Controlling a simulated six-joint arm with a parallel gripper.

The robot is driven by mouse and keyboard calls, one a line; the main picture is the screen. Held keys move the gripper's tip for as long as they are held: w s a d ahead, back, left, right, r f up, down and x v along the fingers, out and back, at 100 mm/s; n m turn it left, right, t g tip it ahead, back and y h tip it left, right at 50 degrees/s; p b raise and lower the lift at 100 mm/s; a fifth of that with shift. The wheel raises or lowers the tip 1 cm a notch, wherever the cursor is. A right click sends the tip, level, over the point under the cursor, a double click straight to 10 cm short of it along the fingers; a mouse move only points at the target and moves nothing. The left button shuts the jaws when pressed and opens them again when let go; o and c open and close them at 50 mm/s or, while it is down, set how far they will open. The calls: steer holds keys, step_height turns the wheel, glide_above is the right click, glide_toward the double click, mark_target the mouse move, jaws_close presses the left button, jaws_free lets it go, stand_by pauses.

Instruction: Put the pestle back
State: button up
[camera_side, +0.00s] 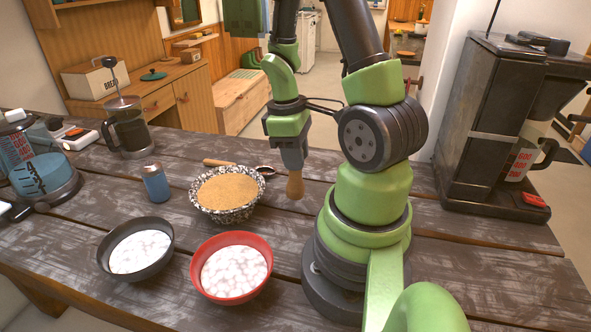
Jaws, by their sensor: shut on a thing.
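My gripper (293,163) points down and is shut on the wooden pestle (295,186). The pestle's rounded end hangs below the fingers, and its upper part is hidden by them. It looks upright and seems to be above the table, to the right of a black-and-white speckled bowl (225,214). The speckled bowl is full of a tan, grainy material. I cannot tell whether this bowl is the mortar; no other mortar is clearly visible.
A red bowl (232,296) and a dark bowl (104,264) with white contents stand in front. A blue can (155,184) is left of the speckled bowl. A wooden-handled utensil (218,162) lies behind it. A coffee machine (494,125) stands at right.

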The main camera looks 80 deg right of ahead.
mark_target(299, 188)
steer(key=shift+f, duration=1.65)
steer(key=shift+f, duration=0.15)
steer(key=o, duration=0.9)
